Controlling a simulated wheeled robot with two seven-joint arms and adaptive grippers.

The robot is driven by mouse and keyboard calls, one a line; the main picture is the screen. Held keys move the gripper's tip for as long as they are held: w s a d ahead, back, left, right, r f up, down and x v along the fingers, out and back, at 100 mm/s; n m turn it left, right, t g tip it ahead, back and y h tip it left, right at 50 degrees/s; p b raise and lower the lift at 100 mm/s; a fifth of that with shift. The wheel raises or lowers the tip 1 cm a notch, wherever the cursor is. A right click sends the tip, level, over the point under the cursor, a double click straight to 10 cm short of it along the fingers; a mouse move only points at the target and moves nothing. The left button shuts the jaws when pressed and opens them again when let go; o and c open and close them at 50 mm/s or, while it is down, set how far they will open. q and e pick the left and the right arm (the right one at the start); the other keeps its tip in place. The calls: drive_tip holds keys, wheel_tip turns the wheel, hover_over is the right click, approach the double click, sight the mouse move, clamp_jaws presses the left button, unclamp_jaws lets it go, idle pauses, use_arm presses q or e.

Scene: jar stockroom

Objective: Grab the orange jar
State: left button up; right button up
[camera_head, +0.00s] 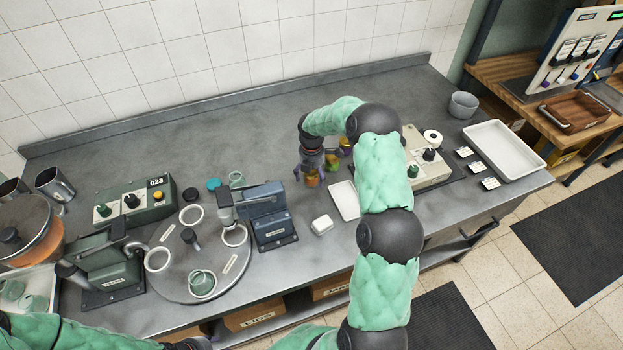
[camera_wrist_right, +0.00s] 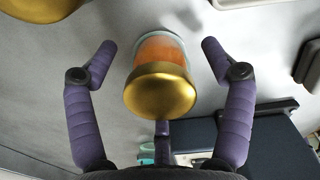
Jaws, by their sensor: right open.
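The orange jar (camera_wrist_right: 163,50) has a gold lid (camera_wrist_right: 160,93) and stands on the grey bench. In the head view the orange jar (camera_head: 312,179) shows just below my right gripper (camera_head: 314,164), partly hidden by it. In the wrist view my right gripper (camera_wrist_right: 159,50) is open, with one purple finger on each side of the jar and a visible gap on both sides. A third finger is below, partly behind the lid. My left arm shows at the lower left of the head view, but its fingers are not visible.
Another jar (camera_head: 332,162) stands close to the orange one, and a gold lid (camera_wrist_right: 40,6) shows at the wrist view's upper left. A white tray (camera_head: 344,201), a small white box (camera_head: 322,225) and a blue-grey machine (camera_head: 268,212) are near. The bench behind is clear.

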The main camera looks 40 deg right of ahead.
drive_tip(key=shift+f, duration=0.5)
drive_tip(key=shift+r, duration=0.1)
drive_tip(key=c, duration=1.4)
drive_tip(key=shift+r, duration=0.1)
